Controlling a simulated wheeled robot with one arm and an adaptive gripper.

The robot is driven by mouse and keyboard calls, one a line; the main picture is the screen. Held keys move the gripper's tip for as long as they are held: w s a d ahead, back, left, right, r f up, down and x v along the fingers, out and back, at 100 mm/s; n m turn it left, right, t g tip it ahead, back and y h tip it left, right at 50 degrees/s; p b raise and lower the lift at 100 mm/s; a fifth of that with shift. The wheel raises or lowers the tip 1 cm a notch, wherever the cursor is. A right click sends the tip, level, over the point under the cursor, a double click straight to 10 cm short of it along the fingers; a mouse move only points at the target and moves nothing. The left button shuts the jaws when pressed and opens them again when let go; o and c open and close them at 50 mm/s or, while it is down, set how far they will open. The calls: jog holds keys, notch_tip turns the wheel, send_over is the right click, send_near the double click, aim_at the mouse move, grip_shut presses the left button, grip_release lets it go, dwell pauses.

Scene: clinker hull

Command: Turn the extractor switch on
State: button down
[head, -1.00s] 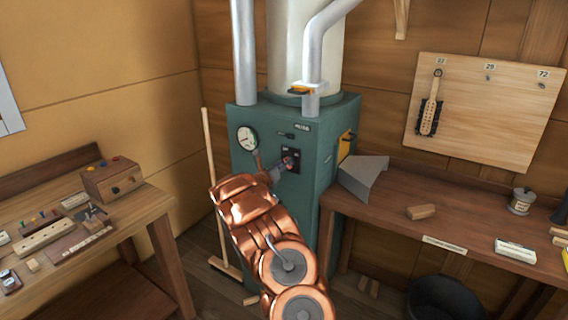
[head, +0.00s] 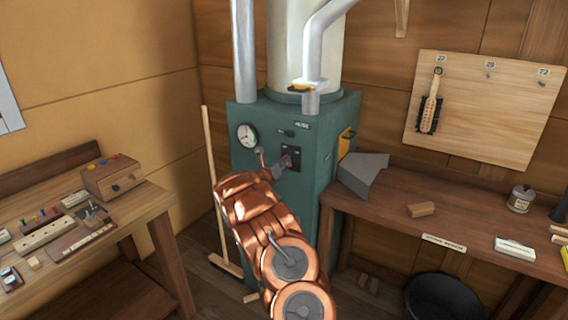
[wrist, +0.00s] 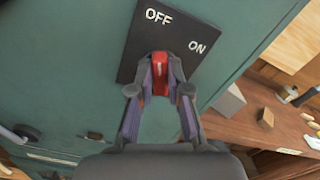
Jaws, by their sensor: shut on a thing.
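The extractor switch is a black plate (wrist: 140,40) with a red lever (wrist: 159,72), marked OFF at the top and ON to the right. The plate (head: 291,152) also shows on the front of a green cabinet (head: 330,140) in the head view. My gripper (wrist: 160,78) is shut on the red lever, one finger on each side. The lever's tip lies below the OFF mark, and its base is hidden by the fingers. In the head view my gripper (head: 284,165) is small against the plate, and my copper arm reaches up to it from below.
A round gauge (head: 247,136) sits left of the switch. A broom (head: 211,160) leans left of the cabinet. Workbenches stand at left (head: 140,205) and right (head: 380,200), with a grey angular block (head: 363,175) close to the cabinet's right side. A dark bucket (head: 443,298) is on the floor.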

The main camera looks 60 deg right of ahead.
jog(key=shift+f+b, duration=0.15)
jog(key=shift+b, duration=0.75)
jog(key=m+b, duration=0.4)
jog(key=b, duration=0.3)
jog(key=m+b, duration=0.3)
jog(key=b, duration=0.3)
jog(key=m+b, duration=0.4)
jog(key=b, duration=0.3)
jog(key=shift+s+m+b, duration=0.25)
jog(key=shift+m+b, duration=0.05)
jog(key=shift+b, duration=0.05)
jog(key=c, duration=1.1)
grip_release()
